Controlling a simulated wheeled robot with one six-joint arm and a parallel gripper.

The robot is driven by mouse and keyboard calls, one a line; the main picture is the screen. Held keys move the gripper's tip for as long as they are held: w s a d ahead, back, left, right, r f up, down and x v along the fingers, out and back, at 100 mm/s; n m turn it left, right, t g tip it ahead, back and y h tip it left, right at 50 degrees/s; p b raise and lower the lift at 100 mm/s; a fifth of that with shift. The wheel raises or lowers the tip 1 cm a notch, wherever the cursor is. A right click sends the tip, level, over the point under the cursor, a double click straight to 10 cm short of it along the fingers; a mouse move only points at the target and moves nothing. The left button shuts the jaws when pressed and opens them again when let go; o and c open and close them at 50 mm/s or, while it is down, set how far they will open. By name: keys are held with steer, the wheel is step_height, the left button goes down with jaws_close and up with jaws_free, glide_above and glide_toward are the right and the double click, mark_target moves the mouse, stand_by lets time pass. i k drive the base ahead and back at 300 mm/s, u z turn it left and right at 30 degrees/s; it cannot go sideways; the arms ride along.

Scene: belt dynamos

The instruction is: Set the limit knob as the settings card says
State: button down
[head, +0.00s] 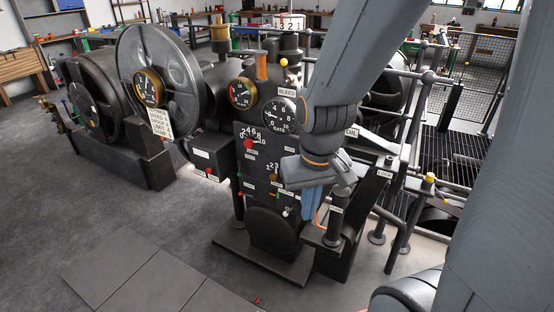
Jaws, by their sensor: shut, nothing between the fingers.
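A white settings card (159,122) hangs below the left gauge, by the big flywheel; its lines of print are too small to read surely. The dark control panel (257,187) in the middle carries a red knob (249,144) with a scale of white numbers around it. Lower right on the panel is a smaller numbered scale (271,168), partly close to my arm. I cannot read which knob is labelled limit. My gripper (309,207) points down just right of the panel, shut and empty, apart from the red knob. It hides part of the panel's right side.
Gauges (242,94) and a gate dial (280,115) sit above the panel. A dark post (335,215) and a lock-labelled stand (370,195) are close right of my gripper. Railings (415,185) lie beyond. The floor at front left (150,235) is clear.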

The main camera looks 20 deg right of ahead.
mark_target(248, 143)
steer(key=u, duration=0.4)
steer(key=k, duration=0.95)
steer(key=u, duration=0.6)
steer(key=i, duration=1.55)
steer(key=z, duration=1.8)
